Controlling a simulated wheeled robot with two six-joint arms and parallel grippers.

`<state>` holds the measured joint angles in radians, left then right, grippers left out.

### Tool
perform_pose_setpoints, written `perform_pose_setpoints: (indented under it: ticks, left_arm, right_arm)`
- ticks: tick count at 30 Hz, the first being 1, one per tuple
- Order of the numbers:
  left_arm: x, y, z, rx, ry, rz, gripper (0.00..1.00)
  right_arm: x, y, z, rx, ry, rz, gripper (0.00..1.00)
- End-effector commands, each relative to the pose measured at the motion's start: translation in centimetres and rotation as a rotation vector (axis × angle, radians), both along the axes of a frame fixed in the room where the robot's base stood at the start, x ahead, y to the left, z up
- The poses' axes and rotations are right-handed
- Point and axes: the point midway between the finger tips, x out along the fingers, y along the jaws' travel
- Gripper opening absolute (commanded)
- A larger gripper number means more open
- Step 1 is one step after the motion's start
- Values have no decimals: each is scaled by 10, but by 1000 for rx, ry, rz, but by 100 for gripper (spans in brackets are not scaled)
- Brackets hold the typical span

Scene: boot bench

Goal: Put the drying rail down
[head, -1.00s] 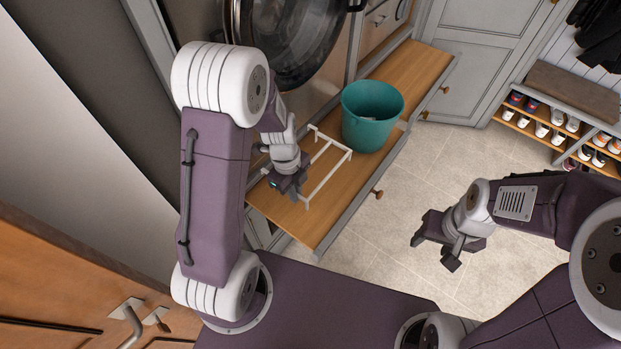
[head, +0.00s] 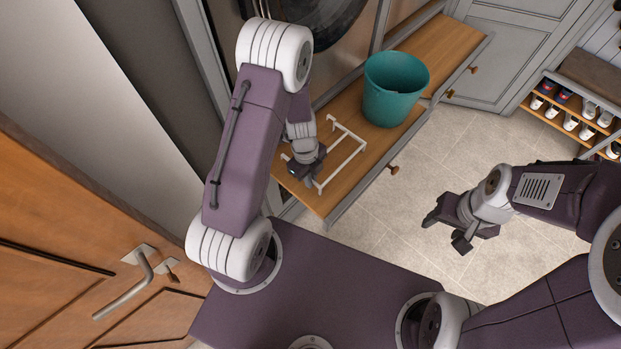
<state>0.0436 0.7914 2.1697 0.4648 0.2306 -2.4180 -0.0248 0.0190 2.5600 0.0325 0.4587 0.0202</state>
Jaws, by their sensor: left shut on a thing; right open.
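The drying rail (head: 343,168) is a thin white frame with short legs over the near end of the wooden bench top (head: 440,45). My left gripper (head: 309,177) is shut on the left side of the rail, and its fingers hide that part. The rail looks roughly level and low over the wood; I cannot tell whether its legs touch. My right gripper (head: 448,233) is open and empty above the tiled floor, to the right of the bench.
A teal bucket (head: 394,95) stands on the bench just behind the rail. A shoe rack (head: 575,105) is at the far right. A wooden door with a handle (head: 135,285) is at the lower left. The tiled floor is clear.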

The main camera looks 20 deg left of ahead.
Motion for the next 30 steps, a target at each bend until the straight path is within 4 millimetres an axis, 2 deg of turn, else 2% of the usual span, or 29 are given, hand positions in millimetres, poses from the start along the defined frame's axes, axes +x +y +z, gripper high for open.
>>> perform_pose_setpoints:
  ticks: [2,3,5,16,20,27,30]
  left_arm:
    - [0,0,-2,0,-1,0,0]
    - [0,0,-1,0,0,0,15]
    - [0,0,-1,0,0,0,29]
    - [1,0,5,0,-1,0,29]
    - [2,3,29,0,-5,0,29]
    - [3,9,86,0,-5,1,29]
    - [3,11,104,1,-4,0,29]
  right_arm:
    - [0,0,-3,0,0,0,55]
    - [0,0,-2,0,0,0,55]
    - [0,0,-2,0,0,0,55]
    - [0,0,2,0,0,0,55]
    - [0,0,9,0,0,0,55]
    - [0,0,14,0,0,0,55]
    - [0,0,15,0,0,0,55]
